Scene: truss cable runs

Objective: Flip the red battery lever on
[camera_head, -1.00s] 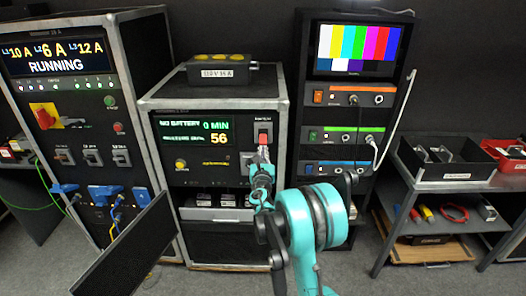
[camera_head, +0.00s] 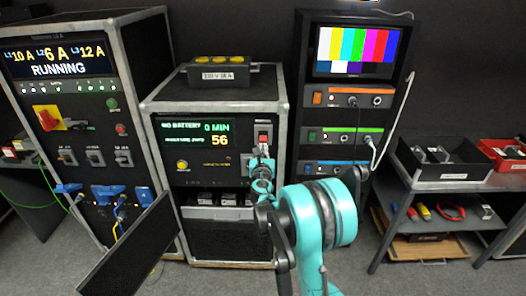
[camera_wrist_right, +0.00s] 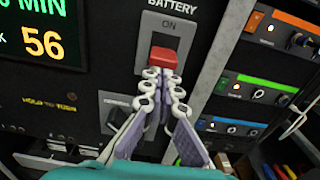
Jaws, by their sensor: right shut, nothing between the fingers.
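The red battery lever (camera_wrist_right: 164,56) sits on a grey plate marked ON, under the word BATTERY, in the right wrist view. In the head view the lever (camera_head: 263,137) is on the upper right of the middle cabinet's front panel. My right gripper (camera_wrist_right: 162,76) is shut and empty, its fingertips just below the lever's lower edge; I cannot tell whether they touch it. In the head view my right gripper (camera_head: 261,160) covers the panel below the lever. My left gripper is not in view.
The middle cabinet's display (camera_head: 207,133) reads NO BATTERY, 0 MIN and 56. A rack (camera_head: 345,118) with a colour-bar screen stands at right.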

